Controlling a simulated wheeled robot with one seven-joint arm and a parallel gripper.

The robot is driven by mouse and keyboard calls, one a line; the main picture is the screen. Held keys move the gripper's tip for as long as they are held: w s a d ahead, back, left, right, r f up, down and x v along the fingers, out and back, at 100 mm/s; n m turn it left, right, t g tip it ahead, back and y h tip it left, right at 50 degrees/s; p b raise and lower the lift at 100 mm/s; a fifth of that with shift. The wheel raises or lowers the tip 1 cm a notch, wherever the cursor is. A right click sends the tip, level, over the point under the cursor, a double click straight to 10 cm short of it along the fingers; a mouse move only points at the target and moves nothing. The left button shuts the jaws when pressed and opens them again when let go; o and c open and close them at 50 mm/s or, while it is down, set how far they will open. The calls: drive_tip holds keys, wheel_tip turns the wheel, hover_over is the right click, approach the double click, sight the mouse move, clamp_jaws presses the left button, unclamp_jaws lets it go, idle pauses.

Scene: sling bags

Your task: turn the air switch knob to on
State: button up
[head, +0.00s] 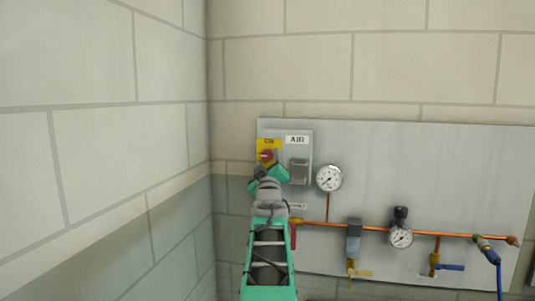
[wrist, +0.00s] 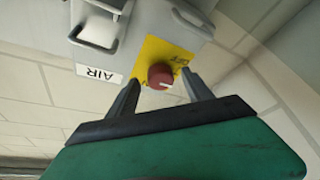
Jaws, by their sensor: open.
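The air switch knob (wrist: 161,76) is red with a white mark and sits on a yellow plate (wrist: 167,52) in the wrist view. In the head view the knob (head: 267,155) shows just above my gripper (head: 267,166), on the yellow plate (head: 263,144) marked ON. The AIR label (head: 297,140) is to its right. In the wrist view my gripper (wrist: 163,92) is open. Its two dark fingers stand on either side of the knob, with gaps visible. Whether they touch it, and how deep they reach around it, I cannot tell.
A grey latch box (head: 299,171) is right of the knob. Pressure gauges (head: 329,178) and a copper pipe (head: 370,229) with valves run across the grey panel (head: 440,165). A block wall (head: 95,150) stands close on the left.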

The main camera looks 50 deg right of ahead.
drive_tip(key=shift+x, duration=0.9)
drive_tip(key=shift+r, duration=0.1)
drive_tip(key=shift+a, duration=0.1)
clamp_jaws()
